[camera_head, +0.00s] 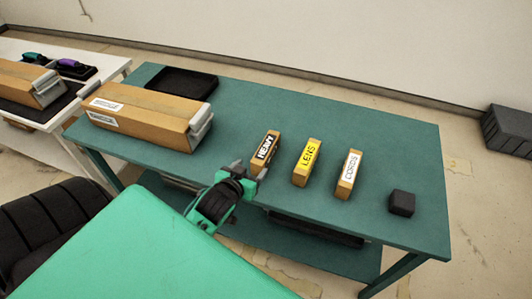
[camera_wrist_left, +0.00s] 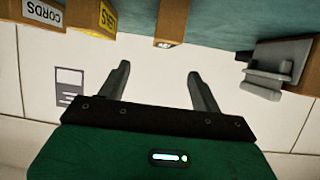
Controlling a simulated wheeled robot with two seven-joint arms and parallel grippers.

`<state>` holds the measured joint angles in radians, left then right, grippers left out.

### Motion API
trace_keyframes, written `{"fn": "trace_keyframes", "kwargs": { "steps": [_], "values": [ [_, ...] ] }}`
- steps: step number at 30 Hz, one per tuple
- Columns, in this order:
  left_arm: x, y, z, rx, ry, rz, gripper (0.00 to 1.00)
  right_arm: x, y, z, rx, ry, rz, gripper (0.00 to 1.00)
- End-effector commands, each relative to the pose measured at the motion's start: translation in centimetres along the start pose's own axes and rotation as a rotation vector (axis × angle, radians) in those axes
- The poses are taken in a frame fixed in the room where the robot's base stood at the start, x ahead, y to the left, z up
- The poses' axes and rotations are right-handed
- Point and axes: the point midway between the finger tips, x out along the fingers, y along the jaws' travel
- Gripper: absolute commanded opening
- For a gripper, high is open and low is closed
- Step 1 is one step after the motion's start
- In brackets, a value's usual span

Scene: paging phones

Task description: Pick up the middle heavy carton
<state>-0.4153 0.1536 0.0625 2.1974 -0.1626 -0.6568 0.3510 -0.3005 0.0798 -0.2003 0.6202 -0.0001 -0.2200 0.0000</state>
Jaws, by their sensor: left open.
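Three small upright cartons stand in a row on the teal table (camera_head: 290,110). My left gripper (camera_head: 252,172) is open and empty, at the table's front edge, just in front of the HEAVY carton. In the left wrist view its spread fingers (camera_wrist_left: 160,72) point toward the HEAVY carton (camera_wrist_left: 171,22), with a gap between. My right gripper is not in view.
A long brown box (camera_head: 150,113) with grey ends lies left of the HEAVY carton. A black tray (camera_head: 182,82) is behind it, and a small black block (camera_head: 402,202) sits at the right. The table behind the cartons is clear. A white table (camera_head: 42,118) stands at the left.

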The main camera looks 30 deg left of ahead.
Motion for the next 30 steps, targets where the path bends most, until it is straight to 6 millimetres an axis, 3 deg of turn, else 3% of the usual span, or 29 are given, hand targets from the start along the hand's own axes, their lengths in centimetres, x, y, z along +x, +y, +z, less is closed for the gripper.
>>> {"fn": "trace_keyframes", "kwargs": {
  "steps": [5, 15, 23, 30],
  "values": [
    [1.7, -0.1, -0.5, -0.004, 0.019, 0.0, 0.65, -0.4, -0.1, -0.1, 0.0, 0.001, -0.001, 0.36],
    [7.5, -0.1, -0.6, -0.004, 0.017, 0.001, 0.65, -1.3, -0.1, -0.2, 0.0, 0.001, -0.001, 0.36],
    [9.1, -0.3, -0.6, -0.002, 0.016, 0.0, 0.65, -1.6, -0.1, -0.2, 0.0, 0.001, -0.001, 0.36],
    [11.8, -1.0, -1.1, -0.002, 0.016, 0.0, 0.65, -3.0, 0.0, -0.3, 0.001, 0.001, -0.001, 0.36]
  ]
}}
